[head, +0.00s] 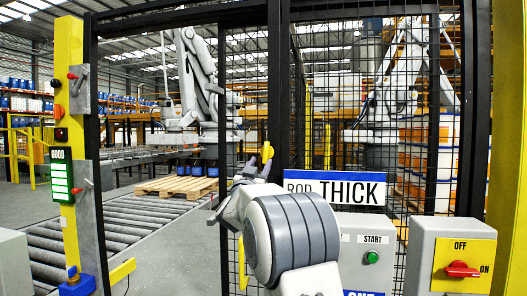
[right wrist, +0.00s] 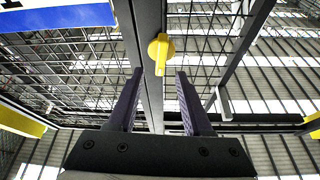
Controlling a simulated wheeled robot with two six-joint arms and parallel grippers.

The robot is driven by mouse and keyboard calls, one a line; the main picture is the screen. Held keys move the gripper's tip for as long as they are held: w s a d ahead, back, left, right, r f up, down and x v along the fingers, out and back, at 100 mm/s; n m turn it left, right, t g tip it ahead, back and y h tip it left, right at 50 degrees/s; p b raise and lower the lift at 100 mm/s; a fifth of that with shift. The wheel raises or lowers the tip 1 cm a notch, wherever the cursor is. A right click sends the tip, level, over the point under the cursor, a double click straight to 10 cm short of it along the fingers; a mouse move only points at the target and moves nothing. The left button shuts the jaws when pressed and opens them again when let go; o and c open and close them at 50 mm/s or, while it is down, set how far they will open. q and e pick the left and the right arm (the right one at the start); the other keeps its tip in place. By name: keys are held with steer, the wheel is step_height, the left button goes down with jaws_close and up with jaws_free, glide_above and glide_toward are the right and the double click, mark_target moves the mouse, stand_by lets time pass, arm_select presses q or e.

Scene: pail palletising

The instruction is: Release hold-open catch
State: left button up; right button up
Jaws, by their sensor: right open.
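A yellow catch (head: 265,152) sits on the black upright post of the mesh fence, in the middle of the head view. In the right wrist view the catch (right wrist: 160,48) is a yellow knob with a short tab hanging below it. My right gripper (head: 240,188) is in front of the post, just below and left of the catch in the head view; my forearm hides part of it. In the right wrist view its two dark fingers (right wrist: 159,73) are apart and empty, with the catch between and just beyond their tips. I see no contact. My left gripper is not in view.
A control box with a green START button (head: 371,257) and a box with a red OFF/ON switch (head: 462,269) stand at the right. A sign reading THICK (head: 340,189) hangs on the mesh. A roller conveyor (head: 125,225) and a wooden pallet (head: 176,187) lie beyond the opening at left.

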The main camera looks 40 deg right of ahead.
mark_target(265, 153)
steer(key=p+x, duration=0.2)
steer(key=x, duration=0.2)
steer(key=shift+w+d+r, duration=0.2)
steer(key=shift+r, duration=0.1)
steer(key=shift+w+d+r+p, duration=0.15)
steer(key=shift+w+d+p, duration=0.25)
steer(key=shift+d, duration=0.1)
